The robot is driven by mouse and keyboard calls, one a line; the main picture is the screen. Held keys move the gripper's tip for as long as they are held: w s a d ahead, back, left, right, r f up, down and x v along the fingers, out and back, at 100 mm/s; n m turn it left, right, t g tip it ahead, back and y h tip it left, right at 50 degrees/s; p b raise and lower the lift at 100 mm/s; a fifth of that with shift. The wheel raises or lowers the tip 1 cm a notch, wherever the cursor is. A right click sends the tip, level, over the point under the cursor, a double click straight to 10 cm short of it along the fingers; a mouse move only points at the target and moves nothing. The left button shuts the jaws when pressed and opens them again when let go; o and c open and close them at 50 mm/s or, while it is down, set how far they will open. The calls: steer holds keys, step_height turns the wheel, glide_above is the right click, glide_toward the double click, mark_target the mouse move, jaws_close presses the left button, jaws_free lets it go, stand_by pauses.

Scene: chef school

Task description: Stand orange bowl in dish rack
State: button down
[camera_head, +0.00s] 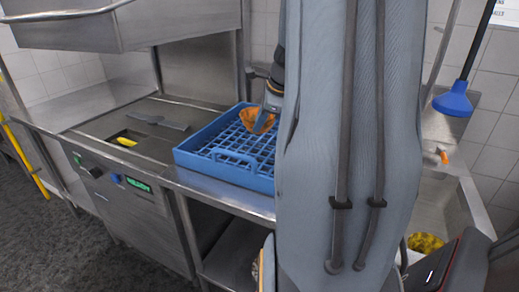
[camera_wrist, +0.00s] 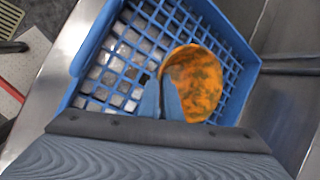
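The orange bowl (camera_head: 248,120) has dark mottled patches and shows at the tip of my gripper (camera_head: 266,110), over the blue dish rack (camera_head: 215,168). In the wrist view, my gripper (camera_wrist: 160,92) has its two fingers close together at the left edge of the bowl (camera_wrist: 198,82), with the rim apparently pinched between them. The bowl is tilted, and part of it is hidden by a finger. The rack's grid (camera_wrist: 115,75) lies beneath it with no other dishes visible. I cannot tell whether the bowl touches the rack.
The rack sits on a steel counter (camera_head: 235,196) beside a dishwasher with a raised hood (camera_head: 130,25). A sink (camera_head: 445,205) is at the right, with a blue plunger (camera_head: 454,101) above it. A grey utensil (camera_head: 160,121) and a yellow item (camera_head: 126,142) lie at the left.

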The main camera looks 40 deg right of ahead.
steer(key=f, duration=0.6)
steer(key=shift+w+a+f, duration=0.25)
steer(key=shift+w+f, duration=0.05)
steer(key=shift+f, duration=0.05)
steer(key=shift+d+f+b, duration=0.1)
steer(key=shift+f+b, duration=0.2)
steer(key=shift+f, duration=1.55)
steer(key=c, duration=2)
jaws_free()
steer(key=shift+f, duration=0.1)
steer(key=shift+s+r, duration=0.15)
steer(key=shift+r, duration=0.25)
steer(key=v, duration=1.1)
steer(key=shift+s+r, duration=0.15)
steer(key=shift+s, duration=0.05)
